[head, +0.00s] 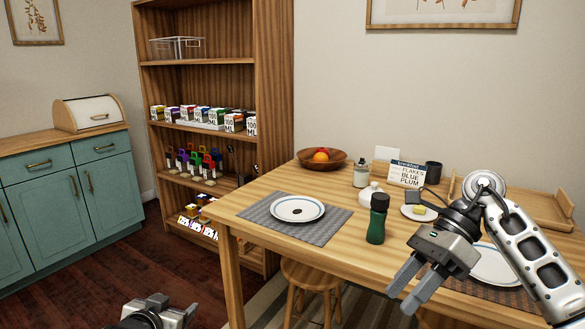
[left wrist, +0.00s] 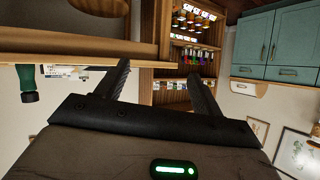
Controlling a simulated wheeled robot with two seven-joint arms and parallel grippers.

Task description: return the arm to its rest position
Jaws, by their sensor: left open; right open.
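My left gripper (head: 160,312) shows only in part at the bottom edge of the head view, low in front of the dark floor and left of the table. In the left wrist view its two fingers (left wrist: 158,72) are spread with nothing between them. My right gripper (head: 398,299) hangs at the right of the head view, in front of the table's near side. Its fingers are parted and empty, pointing down and left. My right arm (head: 535,250) is bent above the table and hides part of a plate and mat.
The wooden table (head: 265,212) holds a plate (head: 297,209), a green bottle (head: 377,220), a fruit bowl (head: 334,164) and other tableware. A stool (head: 309,282) stands under its front edge. A stocked shelf (head: 200,94) and teal cabinet (head: 100,190) stand behind. Floor at left is clear.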

